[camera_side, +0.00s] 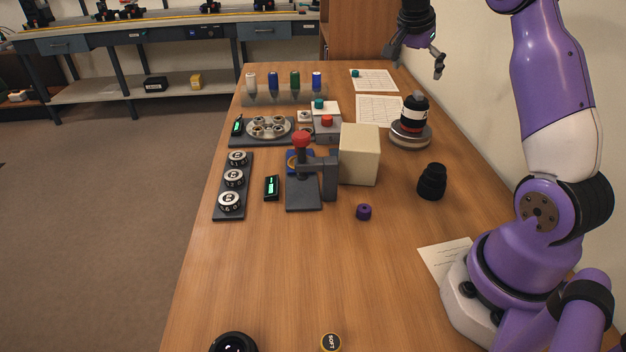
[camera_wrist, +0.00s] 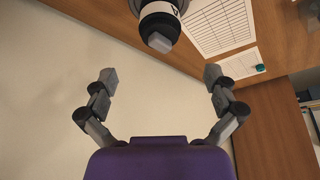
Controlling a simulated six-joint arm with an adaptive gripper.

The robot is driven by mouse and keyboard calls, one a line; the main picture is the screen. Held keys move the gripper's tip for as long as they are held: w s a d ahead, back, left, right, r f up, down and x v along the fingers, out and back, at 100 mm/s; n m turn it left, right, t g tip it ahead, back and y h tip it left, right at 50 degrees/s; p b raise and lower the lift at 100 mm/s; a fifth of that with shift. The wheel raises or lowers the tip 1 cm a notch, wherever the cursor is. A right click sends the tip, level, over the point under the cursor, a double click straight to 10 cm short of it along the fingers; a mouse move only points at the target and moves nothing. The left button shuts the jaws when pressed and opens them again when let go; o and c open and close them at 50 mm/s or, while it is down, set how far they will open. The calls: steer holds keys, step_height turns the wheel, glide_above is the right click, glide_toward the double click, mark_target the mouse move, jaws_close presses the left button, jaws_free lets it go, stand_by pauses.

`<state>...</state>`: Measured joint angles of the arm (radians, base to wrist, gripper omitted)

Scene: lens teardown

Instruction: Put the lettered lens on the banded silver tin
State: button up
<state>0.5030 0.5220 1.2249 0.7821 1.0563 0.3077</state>
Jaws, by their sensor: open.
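A black lens with white, lettered markings and a red band (camera_side: 413,113) stands upright toward the right side of the bench. It appears to rest on a low, round silver tin with a brownish band (camera_side: 410,141). The lens also shows at the top of the wrist view (camera_wrist: 160,22), with a grey block-like tip.
A black stepped piece (camera_side: 432,182) and a purple ring (camera_side: 363,212) stand nearer. A cream block (camera_side: 359,154) and a red-knobbed press (camera_side: 301,160) are left of the tin. Printed sheets (camera_side: 379,110) lie behind. A wall runs along the right; the front bench is mostly clear.

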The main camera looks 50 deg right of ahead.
steer(key=a+r+n+t, duration=0.1)
steer(key=a+r+n, duration=0.1)
steer(key=a+n, duration=0.15)
steer(key=s+a+r+n+t, duration=0.1)
steer(key=a+n, duration=0.1)
steer(key=a, duration=0.3)
steer(key=a+r+n+t, duration=0.1)
steer(key=a+r+n, duration=0.1)
steer(key=a, duration=0.3)
steer(key=s+a+f+n+t+y, duration=0.1)
steer(key=s+a+f+n+y, duration=0.1)
steer(key=s+a+n, duration=0.2)
steer(key=s+a+f+n+t+y, duration=0.1)
steer(key=s+a+n, duration=0.4)
steer(key=a, duration=0.6)
steer(key=shift+s+a+f+n+t+y, duration=0.2)
steer(key=shift+s+f+n+t+y, duration=0.1)
steer(key=shift+f+n+y, duration=0.45)
